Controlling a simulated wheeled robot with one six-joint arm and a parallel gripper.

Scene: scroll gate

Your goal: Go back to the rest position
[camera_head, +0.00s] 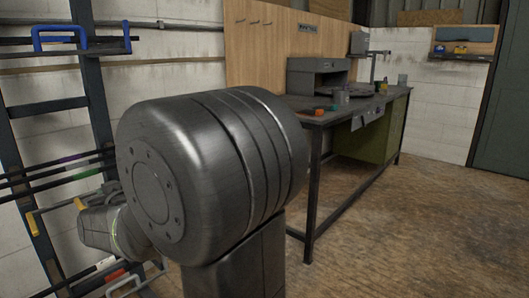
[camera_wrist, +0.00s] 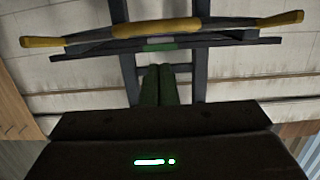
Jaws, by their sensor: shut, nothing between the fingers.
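My gripper (camera_wrist: 159,72) shows in the wrist view as two dark green fingers side by side. They are shut and hold nothing. The fingers point at a dark rack, with a dark crossbar (camera_wrist: 215,46) and a yellow bar handle (camera_wrist: 155,28) beyond their tips. I see no contact with either. In the head view my large dark arm joint fills the middle, and the wrist end of my arm is at the lower left beside the rack (camera_head: 50,102). My fingertips cannot be made out there. A yellow handle end (camera_head: 36,224) shows near the wrist.
A blue handle (camera_head: 60,36) is high on the rack. Grey handles (camera_head: 125,284) are low near my arm. A workbench (camera_head: 318,115) with a grey machine (camera_head: 317,76) stands to the right along a wooden panel. The wooden floor (camera_head: 410,230) at right is clear.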

